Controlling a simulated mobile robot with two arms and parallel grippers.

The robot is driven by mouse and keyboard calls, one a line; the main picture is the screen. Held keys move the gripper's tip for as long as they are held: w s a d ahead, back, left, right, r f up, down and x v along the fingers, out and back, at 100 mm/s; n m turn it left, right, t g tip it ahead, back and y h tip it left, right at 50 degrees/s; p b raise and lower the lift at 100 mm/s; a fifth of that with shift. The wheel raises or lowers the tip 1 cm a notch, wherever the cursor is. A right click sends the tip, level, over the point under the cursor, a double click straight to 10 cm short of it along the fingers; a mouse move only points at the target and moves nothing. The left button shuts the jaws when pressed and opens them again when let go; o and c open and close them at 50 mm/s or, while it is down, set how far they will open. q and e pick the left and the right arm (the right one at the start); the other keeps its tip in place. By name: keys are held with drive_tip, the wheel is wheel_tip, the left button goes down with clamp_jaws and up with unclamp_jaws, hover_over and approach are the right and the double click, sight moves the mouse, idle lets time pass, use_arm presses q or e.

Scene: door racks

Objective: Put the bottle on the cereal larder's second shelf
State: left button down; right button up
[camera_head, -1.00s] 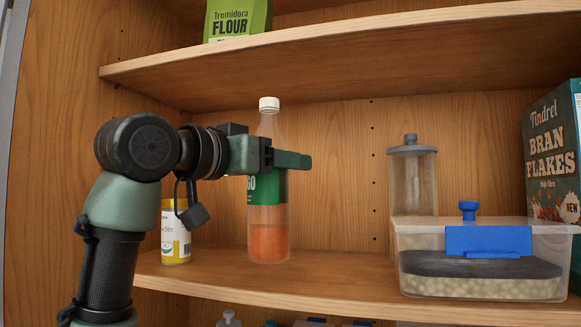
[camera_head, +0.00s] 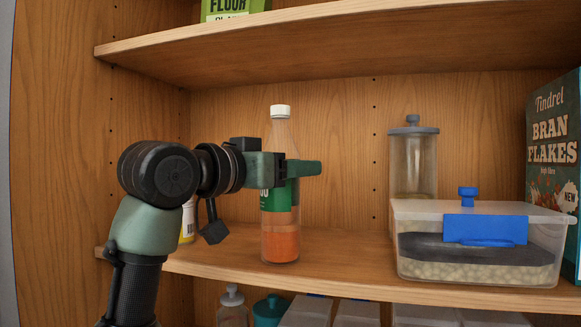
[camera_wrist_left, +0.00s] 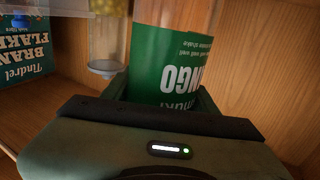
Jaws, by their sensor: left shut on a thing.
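The bottle (camera_head: 281,238) is clear with a white cap, a green label and orange contents. It stands upright at the shelf (camera_head: 340,267) with the bran flakes box, its base at or just above the board near the front edge; I cannot tell if it touches. My left gripper (camera_head: 298,169) is shut around the bottle at its label. In the left wrist view the green label (camera_wrist_left: 170,62) fills the space between the fingers. My right gripper is not in view.
A yellow container (camera_head: 187,222) stands behind my left arm. To the right are a lidded clear tub (camera_head: 480,245), a tall jar (camera_head: 413,165) and a bran flakes box (camera_head: 553,150). A green flour bag (camera_head: 235,8) is on the shelf above. Free board lies between bottle and tub.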

use_arm(q)
drive_tip(key=shift+c, duration=2.2)
unclamp_jaws()
drive_tip(key=b+v, duration=0.7)
drive_tip(key=v, duration=0.5)
